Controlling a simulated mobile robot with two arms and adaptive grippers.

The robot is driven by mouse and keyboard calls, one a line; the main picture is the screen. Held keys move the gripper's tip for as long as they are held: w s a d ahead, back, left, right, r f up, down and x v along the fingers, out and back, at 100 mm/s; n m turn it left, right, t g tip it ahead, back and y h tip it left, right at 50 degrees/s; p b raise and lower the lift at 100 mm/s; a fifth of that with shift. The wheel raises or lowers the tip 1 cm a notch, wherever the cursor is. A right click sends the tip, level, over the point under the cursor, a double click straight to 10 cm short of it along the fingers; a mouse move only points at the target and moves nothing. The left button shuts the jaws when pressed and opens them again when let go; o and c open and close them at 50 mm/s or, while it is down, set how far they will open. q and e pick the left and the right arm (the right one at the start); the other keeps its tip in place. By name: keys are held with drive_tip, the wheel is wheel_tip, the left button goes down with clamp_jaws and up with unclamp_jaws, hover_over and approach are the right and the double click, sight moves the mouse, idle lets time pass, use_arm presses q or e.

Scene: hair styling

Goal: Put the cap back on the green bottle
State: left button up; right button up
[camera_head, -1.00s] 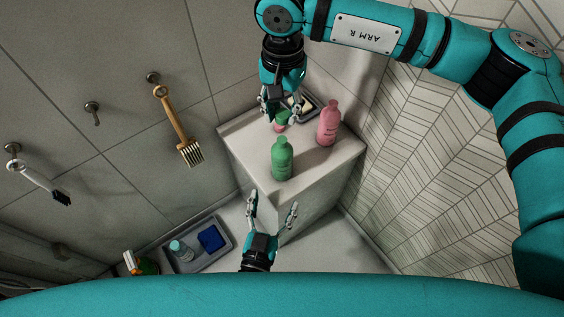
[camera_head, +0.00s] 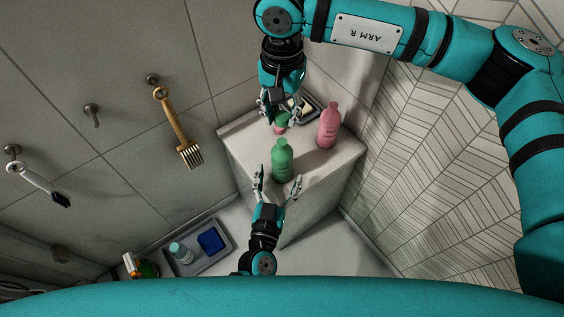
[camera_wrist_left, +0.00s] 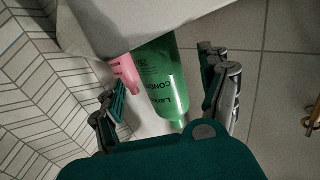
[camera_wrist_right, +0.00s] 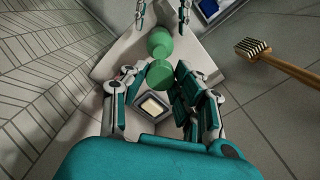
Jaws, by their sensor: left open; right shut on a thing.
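The green bottle (camera_head: 282,160) stands upright near the front edge of the pale ledge (camera_head: 325,160). My left gripper (camera_head: 279,180) is open, with its fingers spread just in front of the bottle. In the left wrist view the bottle (camera_wrist_left: 162,80) lies ahead between the open fingers, apart from them. My right gripper (camera_head: 280,112) is above the back of the ledge, behind the bottle. In the right wrist view it is shut on the round green cap (camera_wrist_right: 159,73), and the bottle (camera_wrist_right: 159,40) shows beyond it.
A pink bottle (camera_head: 328,125) stands on the ledge to the right of the green one. A dark soap dish (camera_wrist_right: 151,107) lies at the back. A grey tray (camera_head: 222,255) sits lower left. Brushes (camera_head: 178,130) hang on the left wall; a tiled wall is at right.

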use_arm(q)
drive_tip(key=shift+x, duration=2.15)
clamp_jaws()
